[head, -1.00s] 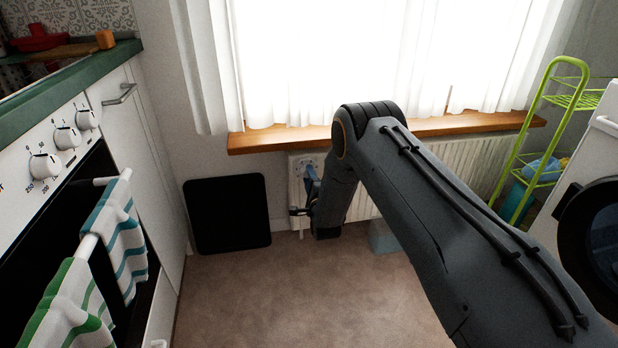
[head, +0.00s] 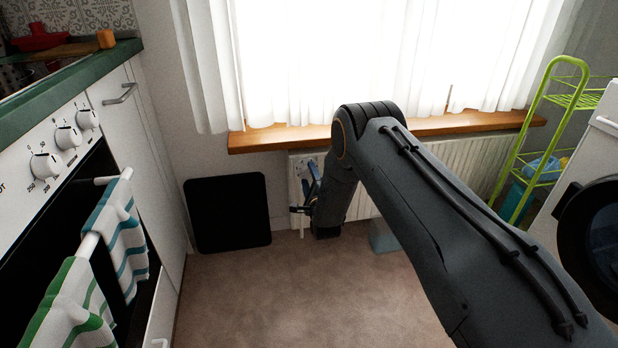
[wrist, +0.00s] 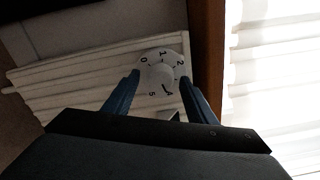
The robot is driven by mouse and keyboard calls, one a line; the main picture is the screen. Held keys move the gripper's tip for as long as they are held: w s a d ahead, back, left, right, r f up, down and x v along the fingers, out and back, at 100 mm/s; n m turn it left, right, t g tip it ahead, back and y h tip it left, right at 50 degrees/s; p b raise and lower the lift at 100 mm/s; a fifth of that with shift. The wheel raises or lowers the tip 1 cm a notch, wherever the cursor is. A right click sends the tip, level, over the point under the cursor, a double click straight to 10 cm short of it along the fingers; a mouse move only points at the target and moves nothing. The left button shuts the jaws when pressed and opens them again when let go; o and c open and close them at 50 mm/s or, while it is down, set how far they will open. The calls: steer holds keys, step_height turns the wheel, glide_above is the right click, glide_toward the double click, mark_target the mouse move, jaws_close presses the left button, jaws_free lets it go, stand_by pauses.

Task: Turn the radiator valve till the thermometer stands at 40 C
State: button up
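The radiator valve is a round white dial (wrist: 163,66) with dark numbers around its face and a raised knob in the middle. It shows in the wrist view in front of the radiator. My gripper (wrist: 160,78) has its two blue fingers apart, one at each side of the dial, with the dial showing between their tips. I cannot tell whether they touch it. In the head view my gripper (head: 308,190) is at the left end of the radiator (head: 362,204), partly hidden by my arm. I cannot make out a thermometer or its reading.
A wooden windowsill (head: 270,140) runs just above the radiator, with white curtains (head: 330,65) over it. A black panel (head: 228,213) leans on the wall to the left. A green rack (head: 519,150) stands right. The cooker (head: 60,150) is left. The floor between is clear.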

steer(key=p+v, duration=0.2)
steer(key=v, duration=0.5)
steer(key=shift+s, duration=0.35)
steer(key=shift+d, duration=0.15)
